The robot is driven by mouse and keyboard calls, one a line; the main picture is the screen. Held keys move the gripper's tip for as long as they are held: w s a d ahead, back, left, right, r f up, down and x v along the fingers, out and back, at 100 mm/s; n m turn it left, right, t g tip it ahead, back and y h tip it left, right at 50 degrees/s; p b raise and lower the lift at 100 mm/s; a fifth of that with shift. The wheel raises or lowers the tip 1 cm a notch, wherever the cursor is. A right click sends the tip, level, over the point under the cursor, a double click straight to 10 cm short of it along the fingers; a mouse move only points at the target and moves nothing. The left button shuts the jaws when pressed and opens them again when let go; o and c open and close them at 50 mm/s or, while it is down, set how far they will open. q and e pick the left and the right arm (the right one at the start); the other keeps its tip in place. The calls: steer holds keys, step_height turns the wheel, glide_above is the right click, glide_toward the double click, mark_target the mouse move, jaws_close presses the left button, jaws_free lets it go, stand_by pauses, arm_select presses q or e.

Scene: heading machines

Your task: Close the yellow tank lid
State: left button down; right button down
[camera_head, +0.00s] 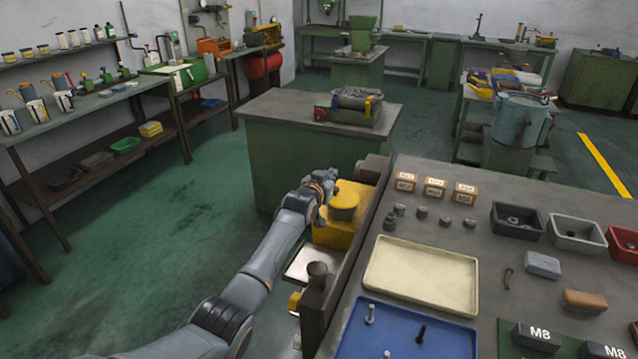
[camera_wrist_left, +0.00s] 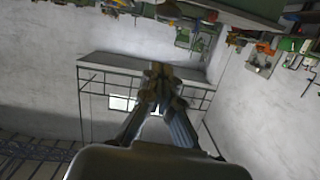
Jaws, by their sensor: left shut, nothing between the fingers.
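The yellow tank (camera_head: 331,236) sits low beside the left edge of the workbench, in the middle of the head view. A round yellow part with a flat, duller top (camera_head: 344,201) stands on it; I cannot tell surely whether this is the lid or the tank's neck. My left arm reaches in from the bottom left. My left gripper (camera_head: 329,184) is at the upper left of the round part, very close to it; contact cannot be made out. In the left wrist view its fingers (camera_wrist_left: 157,76) are together and empty. The tank does not show there. My right gripper is not in view.
The workbench at right holds a cream tray (camera_head: 422,274), a blue tray (camera_head: 385,335), small labelled boxes (camera_head: 435,187) and several bins. A green cabinet (camera_head: 290,160) stands behind the tank. The floor at left is clear.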

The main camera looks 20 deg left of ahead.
arm_select(q)
steer(key=b+v, duration=0.1)
steer(key=v, duration=0.8)
steer(key=shift+s+f+b, duration=0.25)
steer(key=shift+s+b, duration=0.05)
steer(key=shift+s, duration=0.2)
steer(key=shift+a, duration=0.1)
